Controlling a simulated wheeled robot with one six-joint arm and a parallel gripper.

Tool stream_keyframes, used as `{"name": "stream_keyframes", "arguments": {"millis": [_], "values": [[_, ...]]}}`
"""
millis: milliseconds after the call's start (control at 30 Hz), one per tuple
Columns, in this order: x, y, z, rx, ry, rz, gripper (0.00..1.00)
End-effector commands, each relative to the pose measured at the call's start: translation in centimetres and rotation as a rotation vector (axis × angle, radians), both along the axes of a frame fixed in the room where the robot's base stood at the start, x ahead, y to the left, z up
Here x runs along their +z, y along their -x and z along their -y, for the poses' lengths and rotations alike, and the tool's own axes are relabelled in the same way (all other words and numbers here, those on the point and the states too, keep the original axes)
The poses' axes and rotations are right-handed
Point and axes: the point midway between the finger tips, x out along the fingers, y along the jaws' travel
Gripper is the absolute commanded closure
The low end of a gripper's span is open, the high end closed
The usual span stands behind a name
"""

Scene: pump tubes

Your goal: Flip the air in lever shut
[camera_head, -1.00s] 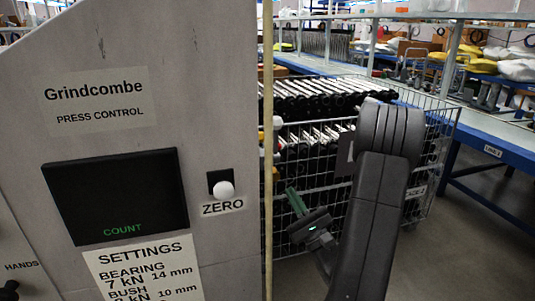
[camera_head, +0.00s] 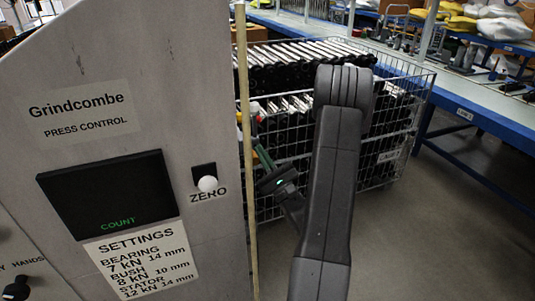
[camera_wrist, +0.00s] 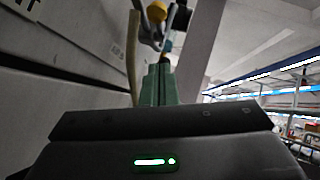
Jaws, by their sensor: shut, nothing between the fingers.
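My gripper (camera_head: 262,155) is shut and empty, its green fingers pointing up and left toward the edge of the press control cabinet. The closed fingers also show in the wrist view (camera_wrist: 158,80). Just beyond the fingertips there is a grey metal fitting (camera_wrist: 172,22) with a yellow part (camera_wrist: 156,12), beside a tan pipe (camera_wrist: 133,50). In the head view a small red and pale part (camera_head: 257,112) sits by the pipe, just above the fingertips. I cannot tell which piece is the air in lever or how it is turned; no label for it shows.
The grey Grindcombe cabinet (camera_head: 85,60) fills the left, with a white ZERO knob (camera_head: 207,184). The tan pipe (camera_head: 247,200) runs down its right edge. A wire cage of tubes (camera_head: 400,125) stands behind my arm. Open floor (camera_head: 440,240) lies to the right.

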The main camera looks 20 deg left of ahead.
Motion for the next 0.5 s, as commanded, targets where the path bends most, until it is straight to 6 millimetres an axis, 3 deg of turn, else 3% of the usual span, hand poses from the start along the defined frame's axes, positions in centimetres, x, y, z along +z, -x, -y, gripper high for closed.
{"name": "stream_keyframes", "arguments": {"millis": [233, 500], "values": [[2.7, -1.6, -2.8, 0.004, -0.001, 0.004, 1.0], [5.6, -1.0, -3.8, 0.001, 0.0, 0.001, 1.0]]}}
